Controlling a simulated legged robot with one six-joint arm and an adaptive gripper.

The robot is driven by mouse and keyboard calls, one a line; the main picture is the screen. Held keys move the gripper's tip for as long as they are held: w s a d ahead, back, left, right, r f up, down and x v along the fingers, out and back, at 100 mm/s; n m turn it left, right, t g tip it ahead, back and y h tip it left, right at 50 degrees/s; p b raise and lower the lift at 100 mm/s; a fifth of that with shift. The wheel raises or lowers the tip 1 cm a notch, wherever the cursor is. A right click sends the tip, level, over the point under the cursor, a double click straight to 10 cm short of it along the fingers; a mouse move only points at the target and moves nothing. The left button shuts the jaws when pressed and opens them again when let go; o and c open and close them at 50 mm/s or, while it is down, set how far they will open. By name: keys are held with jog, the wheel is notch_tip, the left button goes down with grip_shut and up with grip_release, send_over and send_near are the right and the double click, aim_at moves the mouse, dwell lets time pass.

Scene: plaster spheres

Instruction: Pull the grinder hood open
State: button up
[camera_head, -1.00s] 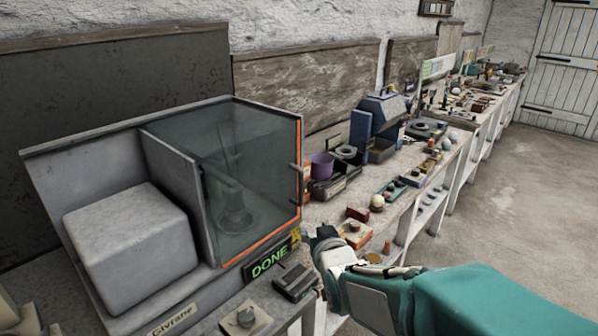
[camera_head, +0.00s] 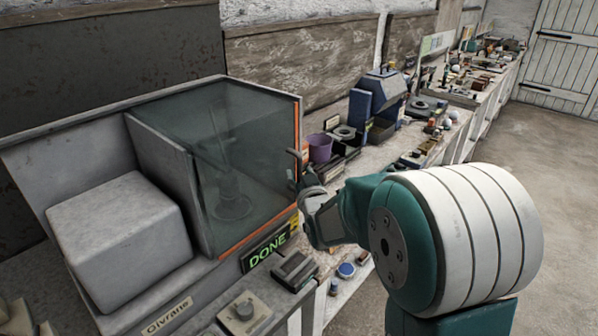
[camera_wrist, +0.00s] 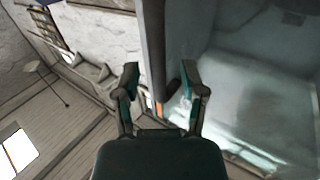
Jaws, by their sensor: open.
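The grinder hood (camera_head: 240,150) is a clear tinted cover with an orange edge strip on the left-hand machine; it looks closed. A dark handle (camera_head: 293,157) juts from its right edge. My gripper (camera_head: 303,180) is at that edge, by the handle; the arm partly hides it. In the wrist view my gripper (camera_wrist: 160,82) is open, its two fingers on either side of a dark bar and stub, which seem to be the hood edge (camera_wrist: 153,40) and handle (camera_wrist: 174,88). I cannot tell whether a finger touches them. The hood's glass fills the right of the wrist view.
A green DONE display (camera_head: 268,254) and a knob box (camera_head: 244,312) sit at the machine's front. A purple cup (camera_head: 320,147) and a blue machine (camera_head: 376,105) stand on the bench beyond. Open floor (camera_head: 555,150) lies to the right.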

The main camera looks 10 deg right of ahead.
jog(key=shift+w, duration=0.7)
grip_shut()
